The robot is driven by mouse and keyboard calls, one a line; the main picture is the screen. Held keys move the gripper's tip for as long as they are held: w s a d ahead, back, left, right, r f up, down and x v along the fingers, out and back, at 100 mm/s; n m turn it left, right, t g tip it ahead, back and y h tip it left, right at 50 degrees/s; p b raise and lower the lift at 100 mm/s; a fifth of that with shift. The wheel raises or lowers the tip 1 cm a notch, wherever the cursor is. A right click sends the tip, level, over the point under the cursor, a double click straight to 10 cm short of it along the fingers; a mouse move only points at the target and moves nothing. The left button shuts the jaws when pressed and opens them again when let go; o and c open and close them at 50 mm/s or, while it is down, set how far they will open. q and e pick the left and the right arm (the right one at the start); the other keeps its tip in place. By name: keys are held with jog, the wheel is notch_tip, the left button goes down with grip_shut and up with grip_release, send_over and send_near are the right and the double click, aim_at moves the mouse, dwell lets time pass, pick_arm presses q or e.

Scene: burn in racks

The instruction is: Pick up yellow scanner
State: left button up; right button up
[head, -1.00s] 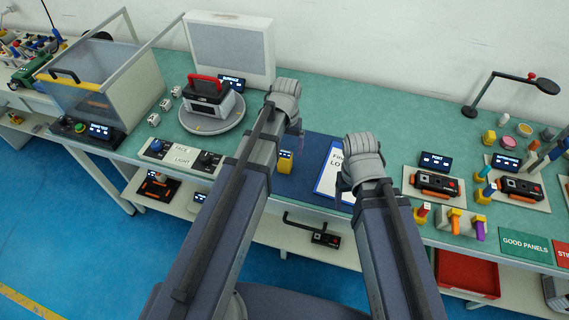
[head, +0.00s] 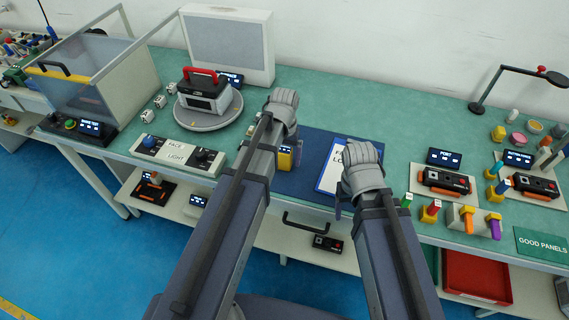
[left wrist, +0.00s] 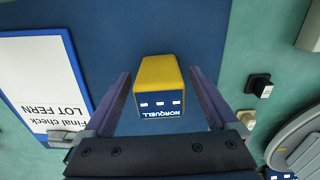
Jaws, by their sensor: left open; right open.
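The yellow scanner (head: 286,157), a small block with a dark labelled face, stands on the dark blue mat (head: 300,182). In the head view it is partly hidden behind my left forearm. In the left wrist view the scanner (left wrist: 160,84) lies between and just beyond the two open fingers of my left gripper (left wrist: 160,90), with clear space on both sides. My left gripper (head: 268,130) is open and empty in the head view, just left of the scanner. My right gripper (head: 345,200) is open and empty near the clipboard; its fingers are mostly hidden.
A clipboard sheet (head: 331,168) lies on the mat, right of the scanner. A round turntable (head: 208,118) with a red-handled device (head: 203,92) stands to the left. A switch panel (head: 178,155) is near the front edge. Panels and coloured plugs are at right.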

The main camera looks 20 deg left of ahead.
pick_arm(q)
jog(key=shift+c, duration=0.2)
grip_shut()
dwell(0.6)
